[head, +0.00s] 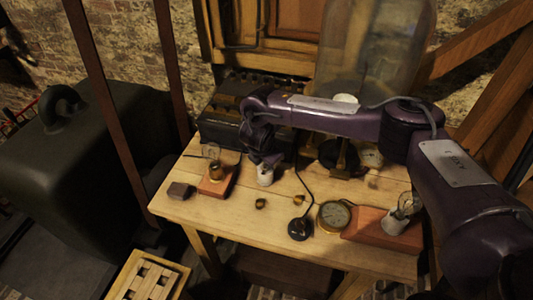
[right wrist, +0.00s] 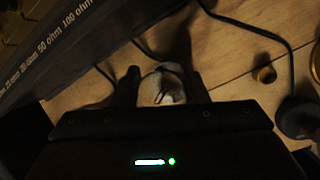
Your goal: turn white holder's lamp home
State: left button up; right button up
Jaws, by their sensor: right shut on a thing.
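A white holder (head: 265,178) stands upright on the wooden table, directly under my right gripper (head: 264,158). In the right wrist view my right gripper (right wrist: 162,90) has its two dark fingers on either side of a glass lamp (right wrist: 160,78), shut on it. The pale holder under the lamp is mostly hidden, and I cannot tell how far the lamp is seated in it. In the head view the lamp is hidden by the gripper. My left gripper is not in view.
A brass holder with a bulb on a red block (head: 218,182) stands to the left. A dark resistance box (right wrist: 60,50) is close behind my gripper.

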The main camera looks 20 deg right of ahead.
jog(key=shift+r+m+g+h+p, duration=0.15)
jog(key=shift+m+g+h+p, duration=0.2)
jog(key=shift+m+p, duration=0.7)
jog(key=shift+m, duration=0.35)
jog(key=shift+s+m+h+p, duration=0.1)
jog(key=shift+m+h+p, duration=0.15)
jog(key=shift+m+p, duration=0.3)
jog(key=shift+m+g+p, duration=0.35)
jog(key=shift+m+p, duration=0.15)
jog(key=shift+m, duration=0.15)
jog(key=shift+s+m+h, duration=0.1)
jog(key=shift+m+h, duration=0.2)
jog(key=shift+m, duration=0.2)
jog(key=shift+d+m+g, duration=0.1)
jog(key=shift+m+g, duration=0.6)
jog(key=shift+m, duration=0.4)
